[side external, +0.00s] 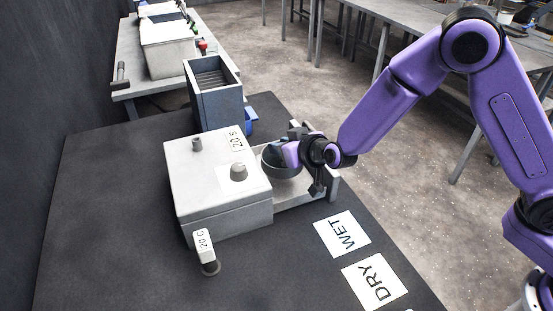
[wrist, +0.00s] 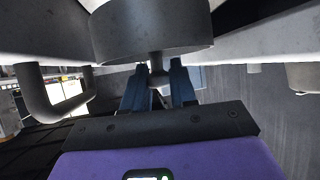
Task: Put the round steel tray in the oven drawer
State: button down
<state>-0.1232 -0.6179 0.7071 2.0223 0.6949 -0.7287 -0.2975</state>
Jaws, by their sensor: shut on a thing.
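The round steel tray (side external: 281,169) is a dark grey, shallow round pan at the open drawer, close to the oven's front. It fills the top of the wrist view (wrist: 155,38). My gripper (side external: 288,150) is shut on the short knob (wrist: 157,76) on the tray, with a blue finger on each side. The oven (side external: 210,180) is a pale grey box with a knob on top. Its drawer (side external: 318,191) is pulled out to the right, and the tray is between its side walls. I cannot tell whether the tray touches the drawer floor.
A blue-grey upright box (side external: 217,103) stands behind the oven. A small post labelled 20 C (side external: 204,245) stands in front of it. WET (side external: 342,234) and DRY (side external: 374,282) cards lie at the right. The drawer's dark handle (wrist: 42,100) shows in the wrist view.

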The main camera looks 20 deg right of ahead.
aim_at(277, 161)
jog(key=shift+w+a+f, duration=0.25)
jog(key=shift+w+f, duration=0.15)
jog(key=shift+f, duration=0.2)
jog(key=shift+w+a+f, duration=0.2)
jog(key=shift+w+f, duration=0.2)
jog(key=shift+f, duration=1.65)
jog(key=shift+f, duration=0.1)
jog(key=c, duration=0.9)
grip_release()
jog(key=v, duration=1.2)
